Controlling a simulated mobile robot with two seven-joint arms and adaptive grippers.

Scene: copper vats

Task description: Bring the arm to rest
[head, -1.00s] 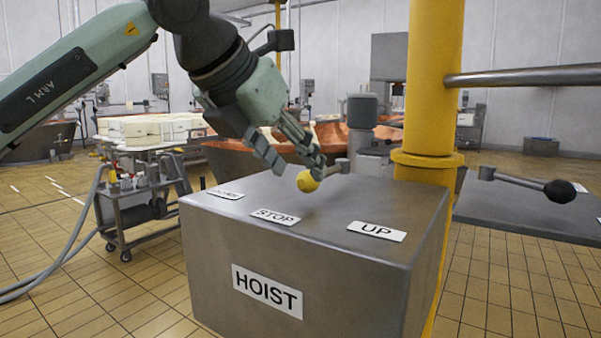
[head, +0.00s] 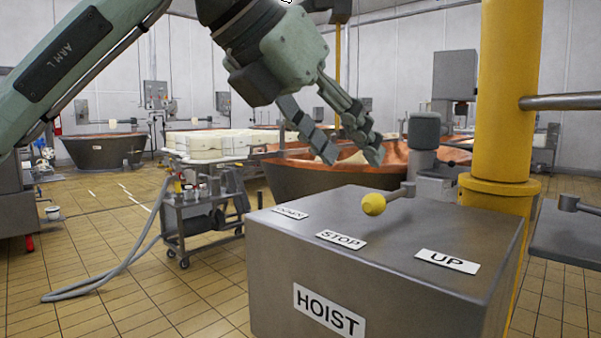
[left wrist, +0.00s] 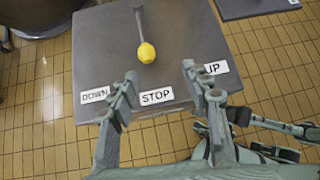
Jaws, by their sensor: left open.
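The lever stands on the grey HOIST box (head: 400,290), whose top has DOWN, STOP and UP labels. In the left wrist view the two fingers (left wrist: 163,88) are spread, and the yellow knob (left wrist: 146,53) lies beyond them, pointing toward the STOP label (left wrist: 157,96).
A yellow post (head: 503,110) with a metal rail stands behind the box at right. Copper vats (head: 310,178) stand behind. The tiled floor at front left is open.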

